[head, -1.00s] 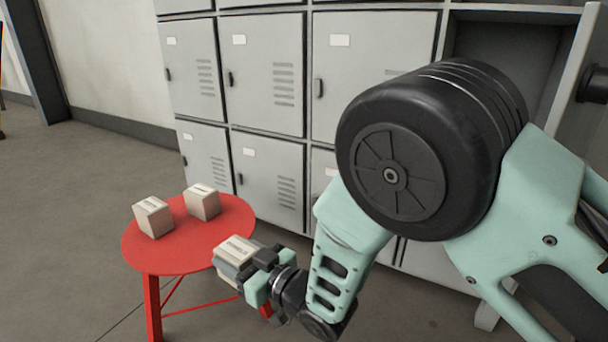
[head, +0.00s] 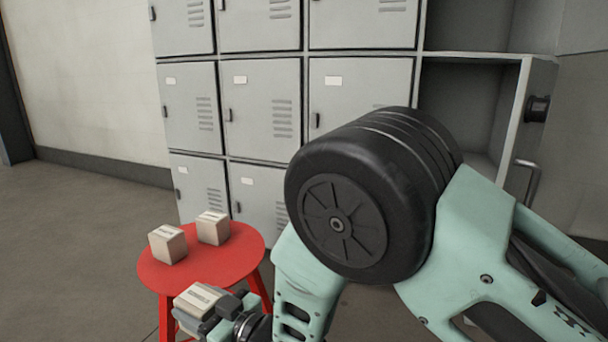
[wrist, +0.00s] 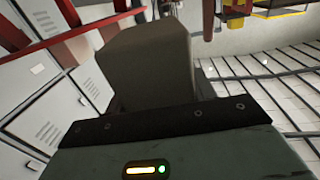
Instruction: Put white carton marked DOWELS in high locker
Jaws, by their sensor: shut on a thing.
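My gripper (head: 222,318) is shut on a white carton (head: 197,298) in front of the red stool, low in the head view. A printed label shows on top of the carton, but I cannot read it for sure now. In the wrist view the held carton (wrist: 148,62) fills the middle, its face in shadow. The grey locker bank (head: 262,105) stands behind. An open locker compartment (head: 455,110) shows at its right, with another open compartment (head: 465,25) above it. My arm hides part of the lower lockers.
Two other pale cartons, one left (head: 168,244) and one right (head: 213,228), stand on the red stool (head: 205,270). An opened locker door (head: 530,125) with a handle swings out at the right. The floor at the left is clear.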

